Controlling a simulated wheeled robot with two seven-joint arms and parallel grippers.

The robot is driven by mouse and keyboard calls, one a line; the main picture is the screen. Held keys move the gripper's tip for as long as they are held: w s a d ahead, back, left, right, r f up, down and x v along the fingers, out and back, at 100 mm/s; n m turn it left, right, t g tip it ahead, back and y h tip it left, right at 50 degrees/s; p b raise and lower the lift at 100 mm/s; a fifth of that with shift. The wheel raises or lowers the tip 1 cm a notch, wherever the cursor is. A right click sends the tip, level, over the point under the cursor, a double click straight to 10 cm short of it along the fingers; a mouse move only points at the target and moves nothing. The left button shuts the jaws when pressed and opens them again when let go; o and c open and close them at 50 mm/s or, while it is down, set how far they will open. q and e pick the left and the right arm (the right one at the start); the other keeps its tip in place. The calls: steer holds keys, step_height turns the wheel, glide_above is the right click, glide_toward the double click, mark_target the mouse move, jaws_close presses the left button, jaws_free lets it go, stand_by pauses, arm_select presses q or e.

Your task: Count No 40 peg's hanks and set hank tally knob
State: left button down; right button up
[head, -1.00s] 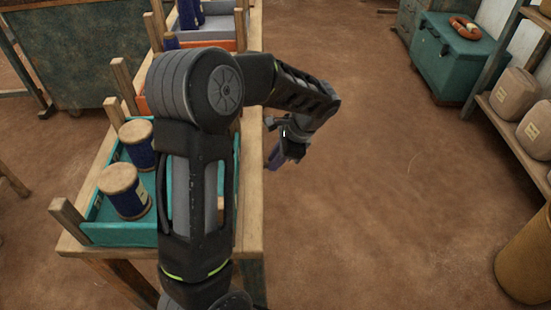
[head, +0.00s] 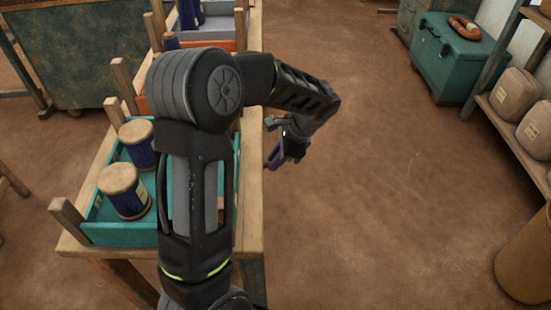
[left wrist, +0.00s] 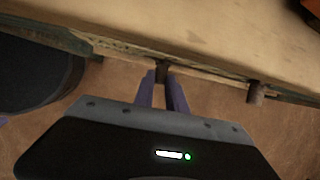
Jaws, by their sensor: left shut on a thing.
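My left gripper (head: 273,165) is beside the right edge of the wooden bench in the head view. In the left wrist view its two purple fingers (left wrist: 163,82) are closed around a small dark knob (left wrist: 161,71) that sticks out from the bench edge. A second small brownish knob (left wrist: 256,92) sticks out from the same edge, farther right and apart from the fingers. Knob markings cannot be read. No peg with hanks can be made out in either view. My right gripper is not in view.
The wooden bench (head: 249,200) carries a teal tray (head: 115,235) with two blue spools (head: 124,192), and an orange tray (head: 142,104) farther back. A teal chest (head: 450,65) and a shelf with wrapped bundles (head: 513,95) stand at the right. The brown floor between is clear.

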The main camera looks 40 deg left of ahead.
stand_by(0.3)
arm_select(q)
steer(key=shift+w+a+p, duration=0.7)
steer(key=shift+w+a, duration=0.3)
steer(key=shift+w, duration=0.2)
steer(key=c, duration=1.3)
jaws_free()
steer(key=shift+c, duration=0.2)
steer(key=p+v, duration=0.1)
steer(key=v, duration=0.7)
steer(key=shift+f, duration=0.1)
